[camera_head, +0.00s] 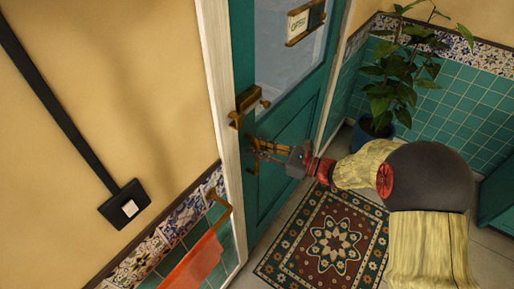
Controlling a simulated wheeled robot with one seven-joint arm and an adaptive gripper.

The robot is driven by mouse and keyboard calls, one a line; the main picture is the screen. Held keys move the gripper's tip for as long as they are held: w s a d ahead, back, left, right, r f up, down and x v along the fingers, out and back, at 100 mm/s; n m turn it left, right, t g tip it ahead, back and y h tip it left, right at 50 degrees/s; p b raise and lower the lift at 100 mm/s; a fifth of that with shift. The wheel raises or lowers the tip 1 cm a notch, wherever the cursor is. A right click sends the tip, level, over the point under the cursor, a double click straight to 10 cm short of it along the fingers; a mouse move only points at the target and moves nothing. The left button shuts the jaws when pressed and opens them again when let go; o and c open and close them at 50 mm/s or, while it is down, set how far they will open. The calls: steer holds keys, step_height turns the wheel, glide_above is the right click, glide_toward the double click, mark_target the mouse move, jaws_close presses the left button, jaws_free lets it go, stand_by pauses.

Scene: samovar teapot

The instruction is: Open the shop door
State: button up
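The shop door (285,181) is teal with a glass pane, and it stands in a pale frame, apparently closed. A brass handle and lock plate (246,108) sits near its left edge. My gripper (256,149) is at the door's left side, just below the brass handle. Its fingers overlap the lower brass part in the picture. I cannot tell whether they touch it, or whether they are open or shut.
A patterned rug (333,238) lies on the floor before the door. A potted plant (392,85) stands to the right by the tiled wall. An orange cloth (193,262) hangs at lower left. A black switch box (124,204) is on the left wall.

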jaws_close()
stand_by(0.6)
